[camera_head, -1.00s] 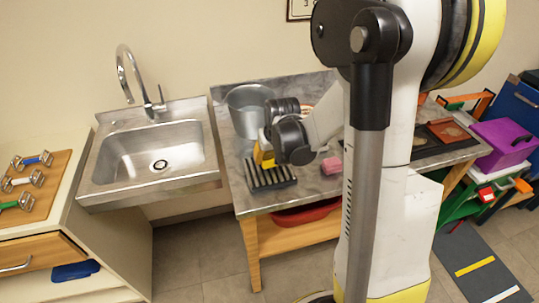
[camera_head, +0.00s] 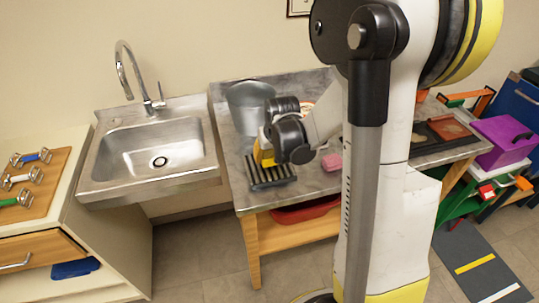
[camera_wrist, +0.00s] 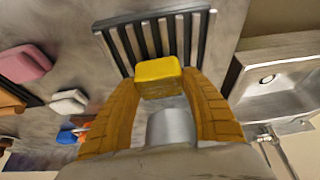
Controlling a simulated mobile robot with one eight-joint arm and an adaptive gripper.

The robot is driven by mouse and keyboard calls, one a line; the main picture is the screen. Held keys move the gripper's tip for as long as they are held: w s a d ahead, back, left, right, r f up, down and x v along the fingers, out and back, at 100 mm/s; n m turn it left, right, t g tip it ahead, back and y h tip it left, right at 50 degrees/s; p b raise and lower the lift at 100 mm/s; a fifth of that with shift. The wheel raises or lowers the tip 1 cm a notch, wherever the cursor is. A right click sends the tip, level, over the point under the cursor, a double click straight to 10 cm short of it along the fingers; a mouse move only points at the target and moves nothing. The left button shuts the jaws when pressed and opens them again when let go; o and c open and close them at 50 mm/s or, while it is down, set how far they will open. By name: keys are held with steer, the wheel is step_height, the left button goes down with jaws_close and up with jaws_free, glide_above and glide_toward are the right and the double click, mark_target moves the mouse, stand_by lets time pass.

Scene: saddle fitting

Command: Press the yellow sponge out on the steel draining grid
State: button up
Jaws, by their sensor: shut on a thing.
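The yellow sponge (camera_wrist: 158,76) is between the fingertips of my gripper (camera_wrist: 160,88) in the wrist view. The fingers are shut on its two sides. The draining grid (camera_wrist: 150,36), with dark parallel bars, lies just beyond the sponge in the wrist view. In the head view the grid (camera_head: 270,176) sits at the front left of the grey table, and my gripper (camera_head: 262,155) is at its back edge. The arm hides most of the sponge there. I cannot tell whether the sponge touches the bars.
A metal bucket (camera_head: 248,105) stands behind the grid. A pink sponge (camera_head: 332,162) lies to the right of the grid; a white block (camera_wrist: 69,102) shows in the wrist view. A steel sink (camera_head: 155,158) is to the left. A red tray (camera_head: 305,210) sits on the lower shelf.

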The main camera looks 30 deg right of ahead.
steer(key=shift+f+b, duration=0.5)
stand_by(1.3)
steer(key=shift+r+p, duration=2.65)
steer(key=shift+r, duration=0.95)
steer(key=shift+f, duration=0.1)
